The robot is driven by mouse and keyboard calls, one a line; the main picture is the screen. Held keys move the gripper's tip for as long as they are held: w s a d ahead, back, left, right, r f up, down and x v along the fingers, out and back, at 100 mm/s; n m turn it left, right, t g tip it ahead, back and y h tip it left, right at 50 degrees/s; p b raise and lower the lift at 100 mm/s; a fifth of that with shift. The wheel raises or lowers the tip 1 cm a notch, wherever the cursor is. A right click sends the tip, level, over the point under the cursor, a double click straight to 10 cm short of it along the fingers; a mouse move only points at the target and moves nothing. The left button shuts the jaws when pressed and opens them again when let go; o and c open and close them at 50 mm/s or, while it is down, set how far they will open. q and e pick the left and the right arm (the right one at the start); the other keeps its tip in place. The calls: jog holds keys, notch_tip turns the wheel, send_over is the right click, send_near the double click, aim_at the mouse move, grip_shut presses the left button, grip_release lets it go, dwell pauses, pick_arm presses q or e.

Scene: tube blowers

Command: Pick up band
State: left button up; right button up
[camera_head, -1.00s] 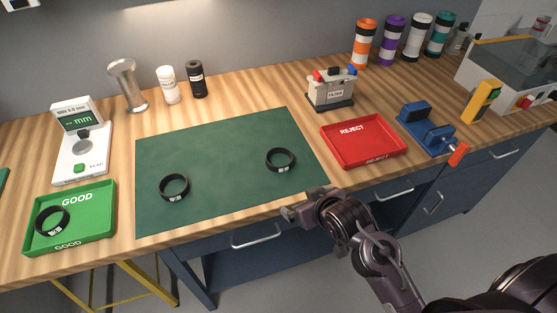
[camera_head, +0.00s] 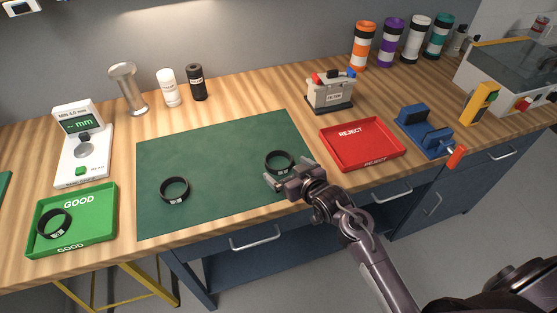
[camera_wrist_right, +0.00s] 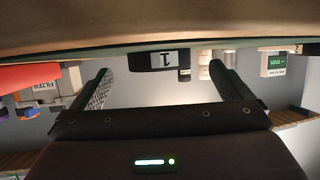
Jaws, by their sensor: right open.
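A black band (camera_head: 279,153) with a white label lies on the right part of the green mat (camera_head: 215,145). It also shows in the right wrist view (camera_wrist_right: 143,62), ahead of and between the fingers. My right gripper (camera_head: 285,176) is open and empty, just in front of this band at the mat's right side; its fingers also show in the wrist view (camera_wrist_right: 160,85). A second black band (camera_head: 175,189) lies on the left part of the mat. A third band (camera_head: 54,223) lies in the green GOOD tray (camera_head: 98,210). My left gripper is out of view.
A red REJECT tray (camera_head: 375,153) lies empty right of the mat. A filter box (camera_head: 329,92) stands behind it, and a blue fixture (camera_head: 425,131) to its right. A gauge (camera_head: 82,150) stands behind the GOOD tray. The middle of the mat is clear.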

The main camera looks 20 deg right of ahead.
jog(key=shift+x, duration=1.4)
jog(key=shift+d, duration=0.1)
jog(key=shift+c, duration=0.2)
jog(key=c, duration=1)
jog(key=shift+r, duration=0.15)
